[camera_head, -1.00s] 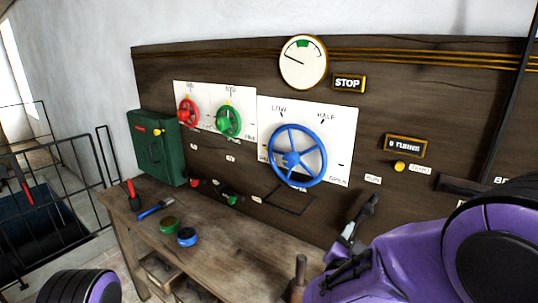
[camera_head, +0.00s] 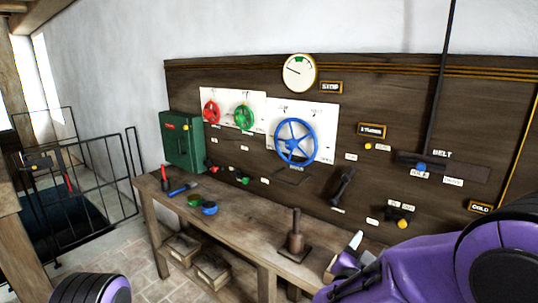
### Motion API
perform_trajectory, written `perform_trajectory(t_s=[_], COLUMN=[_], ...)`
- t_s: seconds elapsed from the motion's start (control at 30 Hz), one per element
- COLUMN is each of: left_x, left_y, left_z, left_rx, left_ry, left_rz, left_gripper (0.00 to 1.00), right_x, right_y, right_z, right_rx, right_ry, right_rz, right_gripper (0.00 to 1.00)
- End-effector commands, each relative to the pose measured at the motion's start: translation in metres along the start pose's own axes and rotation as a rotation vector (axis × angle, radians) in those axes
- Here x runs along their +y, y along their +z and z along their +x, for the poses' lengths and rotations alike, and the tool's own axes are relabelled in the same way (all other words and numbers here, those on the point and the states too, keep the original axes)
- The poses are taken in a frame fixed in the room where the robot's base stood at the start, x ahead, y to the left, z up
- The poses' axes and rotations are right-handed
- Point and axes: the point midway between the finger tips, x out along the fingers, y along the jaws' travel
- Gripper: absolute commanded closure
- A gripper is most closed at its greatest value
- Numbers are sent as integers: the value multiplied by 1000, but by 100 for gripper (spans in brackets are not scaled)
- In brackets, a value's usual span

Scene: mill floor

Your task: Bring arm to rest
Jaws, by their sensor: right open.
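My right arm (camera_head: 415,265) comes in from the lower right in purple. Its gripper (camera_head: 350,252) is open and empty at the right end of the workbench, below the panel, partly hidden by the arm itself. It is apart from the dark lever (camera_head: 343,187) on the panel. Of my left arm only a purple and black part (camera_head: 92,289) shows at the bottom left; its gripper is out of the frame.
A wooden workbench (camera_head: 235,228) carries an upright spindle (camera_head: 295,235), a blue tin (camera_head: 209,208) and a green tin (camera_head: 194,201). The panel behind has a blue wheel (camera_head: 310,146), red and green wheels, and a gauge (camera_head: 299,73). A railing (camera_head: 105,180) stands left.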

Motion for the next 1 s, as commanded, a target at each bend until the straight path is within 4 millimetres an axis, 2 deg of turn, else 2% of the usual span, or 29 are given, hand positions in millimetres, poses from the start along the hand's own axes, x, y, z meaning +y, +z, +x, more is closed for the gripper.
perform_trajectory(t_s=[0.17,0.23,0.37,0.57,0.67,0.77,0.87,0.9,0.97,1.0], left_x=[0,0,0,1,1,2,2,3,3,4], left_y=[0,0,1,4,5,8,11,12,14,16], left_z=[0,0,3,9,13,19,26,30,35,38], left_rx=[0,0,1,0,0,0,0,0,0,0], left_ry=[0,0,0,0,0,0,0,0,0,0], left_rz=[0,0,0,0,0,0,0,0,0,0], left_gripper=[57,57,57,57,57,57,57,57,57,57], right_x=[-8,-5,10,49,78,116,169,195,236,262], right_y=[9,18,44,99,133,174,222,242,268,283], right_z=[-2,-2,-4,-12,-22,-38,-67,-84,-111,-130], right_rx=[-44,-78,-154,-299,-390,-506,-656,-727,-832,-898], right_ry=[-68,-107,-139,-146,-137,-113,-71,-47,-4,26], right_rz=[61,64,50,3,-30,-71,-127,-154,-197,-227], right_gripper=[41,41,41,41,41,41,41,41,41,41])
